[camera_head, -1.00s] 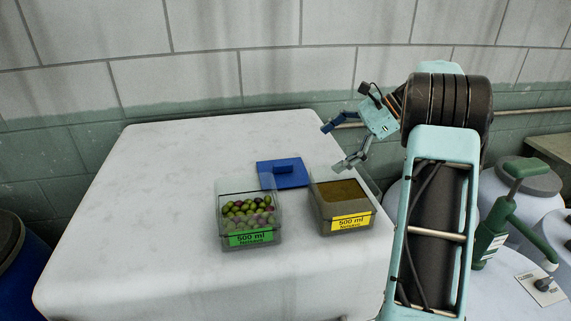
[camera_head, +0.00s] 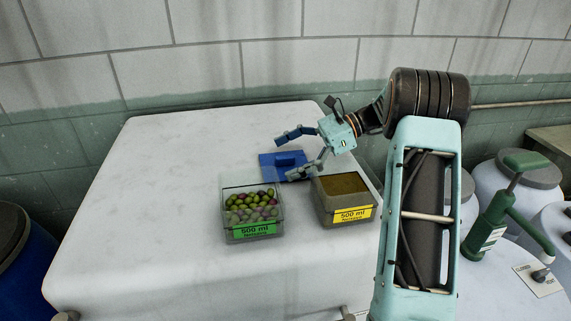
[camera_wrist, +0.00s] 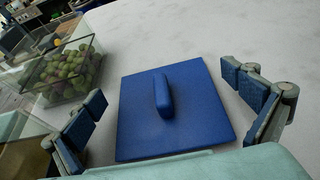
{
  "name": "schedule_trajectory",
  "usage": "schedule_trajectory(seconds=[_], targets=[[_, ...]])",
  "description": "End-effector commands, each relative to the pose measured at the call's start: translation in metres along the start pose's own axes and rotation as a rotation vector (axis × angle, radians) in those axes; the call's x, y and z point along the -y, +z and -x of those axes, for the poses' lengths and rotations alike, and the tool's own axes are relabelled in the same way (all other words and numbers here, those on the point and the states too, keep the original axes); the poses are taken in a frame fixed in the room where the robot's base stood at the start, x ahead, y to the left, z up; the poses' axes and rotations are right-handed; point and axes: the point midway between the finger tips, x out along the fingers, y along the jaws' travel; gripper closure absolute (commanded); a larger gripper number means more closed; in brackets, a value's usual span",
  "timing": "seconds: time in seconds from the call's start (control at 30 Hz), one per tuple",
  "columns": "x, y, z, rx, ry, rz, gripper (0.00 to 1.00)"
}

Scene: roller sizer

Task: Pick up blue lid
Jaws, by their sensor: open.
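The blue lid (camera_head: 278,165) lies flat on the white table, behind the two containers. It is a square plate with a raised handle in its middle. The wrist view shows the lid (camera_wrist: 195,115) between my fingers, with its handle (camera_wrist: 163,95) upright. My gripper (camera_head: 288,156) is open and empty, close to the lid from the right and above it. In the wrist view the two blue-padded fingers (camera_wrist: 172,105) stand wide apart on either side of the lid, not touching the handle.
A clear container of olives (camera_head: 226,212), with a green label, stands in front of the lid. A container with brownish contents and a yellow label (camera_head: 362,214) stands to its right. The table's left part (camera_head: 140,200) is clear. A green pump (camera_head: 488,228) stands at the right.

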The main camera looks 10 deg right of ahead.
Motion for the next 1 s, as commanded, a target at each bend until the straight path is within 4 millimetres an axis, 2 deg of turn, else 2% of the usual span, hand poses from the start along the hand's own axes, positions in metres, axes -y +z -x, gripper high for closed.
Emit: schedule_trajectory(seconds=[0.1,0.2,0.47,0.77,1.0], targets=[[0.000,0.001,-0.017,0.000,0.002,-0.001,0.00],[0.000,0.000,-0.024,-0.001,0.001,-0.001,0.00],[0.000,-0.001,-0.026,-0.001,-0.001,0.000,0.01],[0.000,-0.001,-0.026,-0.001,0.000,0.000,0.34],[0.000,0.000,-0.025,-0.001,-0.001,0.000,0.35]])
